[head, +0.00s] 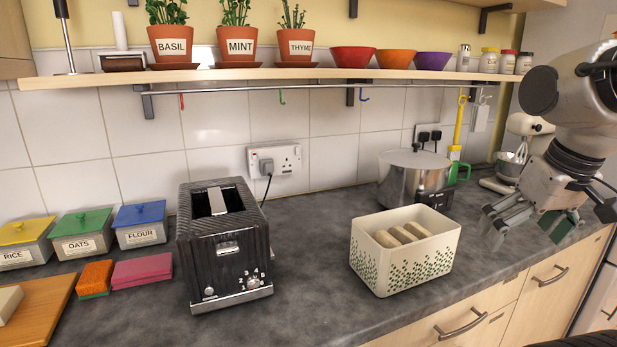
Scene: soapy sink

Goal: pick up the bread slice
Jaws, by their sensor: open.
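Several bread slices (402,236) stand side by side inside a cream bin (405,268) with a green leaf pattern, on the counter right of centre. Only their pale tops show above the rim; the rest is hidden by the walls. My gripper (526,224) hangs at the right, to the right of the bin and apart from it. Its fingers are spread, and it is empty.
A black toaster (222,250) stands left of the bin. A steel pot (412,172) stands behind the bin and a stand mixer (522,150) behind my gripper. A shelf (300,73) with pots and bowls runs above. The counter between toaster and bin is clear.

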